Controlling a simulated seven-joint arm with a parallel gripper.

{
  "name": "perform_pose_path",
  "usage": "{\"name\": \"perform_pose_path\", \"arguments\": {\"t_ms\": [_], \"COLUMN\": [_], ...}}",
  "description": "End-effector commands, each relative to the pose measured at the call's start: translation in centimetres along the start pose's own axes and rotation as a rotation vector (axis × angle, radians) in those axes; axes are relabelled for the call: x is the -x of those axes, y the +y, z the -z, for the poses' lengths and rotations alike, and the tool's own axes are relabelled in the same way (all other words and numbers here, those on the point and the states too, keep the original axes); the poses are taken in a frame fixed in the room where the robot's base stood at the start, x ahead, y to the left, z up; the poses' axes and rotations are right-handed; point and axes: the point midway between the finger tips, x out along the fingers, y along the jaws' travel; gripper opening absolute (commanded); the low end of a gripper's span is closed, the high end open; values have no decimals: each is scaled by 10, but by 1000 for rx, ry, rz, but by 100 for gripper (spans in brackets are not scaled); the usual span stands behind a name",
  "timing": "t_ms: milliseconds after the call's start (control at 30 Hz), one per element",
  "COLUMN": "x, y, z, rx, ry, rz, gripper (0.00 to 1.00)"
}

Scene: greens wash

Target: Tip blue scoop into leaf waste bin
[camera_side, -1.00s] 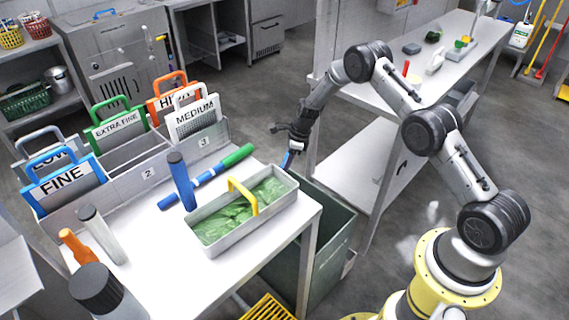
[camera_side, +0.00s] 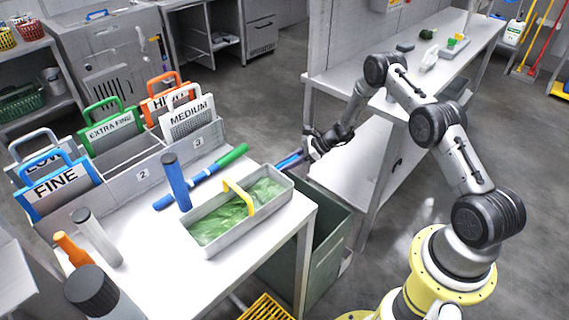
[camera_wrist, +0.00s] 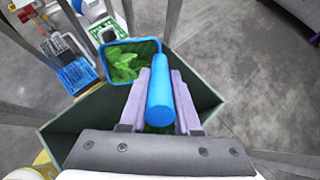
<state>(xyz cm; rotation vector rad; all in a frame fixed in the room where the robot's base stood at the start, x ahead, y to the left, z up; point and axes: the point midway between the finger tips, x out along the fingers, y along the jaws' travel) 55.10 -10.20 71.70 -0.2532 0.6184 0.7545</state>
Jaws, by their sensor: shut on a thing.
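My gripper (camera_side: 308,152) is shut on the handle of the blue scoop (camera_side: 289,161), off the right edge of the white table. In the wrist view the blue handle (camera_wrist: 160,95) lies between my two finger pads (camera_wrist: 163,78). The scoop's blue-rimmed pan holds green leaves (camera_wrist: 124,66). The leaf waste bin (camera_side: 322,245) is a dark green open box on the floor, beside the table's right end. In the wrist view its wall (camera_wrist: 85,122) shows below the scoop, and some green shows between my fingers. Much of the bin's inside is hidden.
A grey tray (camera_side: 205,238) of leaves with a yellow handle stands near the table's right edge. A blue bottle (camera_side: 176,182), a blue-green tool (camera_side: 205,178) and a rack of labelled boards (camera_side: 150,172) are behind it. A white bench (camera_side: 345,170) stands right of the bin.

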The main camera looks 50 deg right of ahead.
Motion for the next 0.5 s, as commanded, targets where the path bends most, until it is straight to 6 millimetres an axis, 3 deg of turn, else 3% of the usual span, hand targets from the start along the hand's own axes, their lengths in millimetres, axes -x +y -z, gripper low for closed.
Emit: {"name": "perform_pose_path", "arguments": {"t_ms": [500], "x": [0], "y": [0], "z": [18], "rx": [1], "ry": [-532], "rz": [0], "gripper": [0]}}
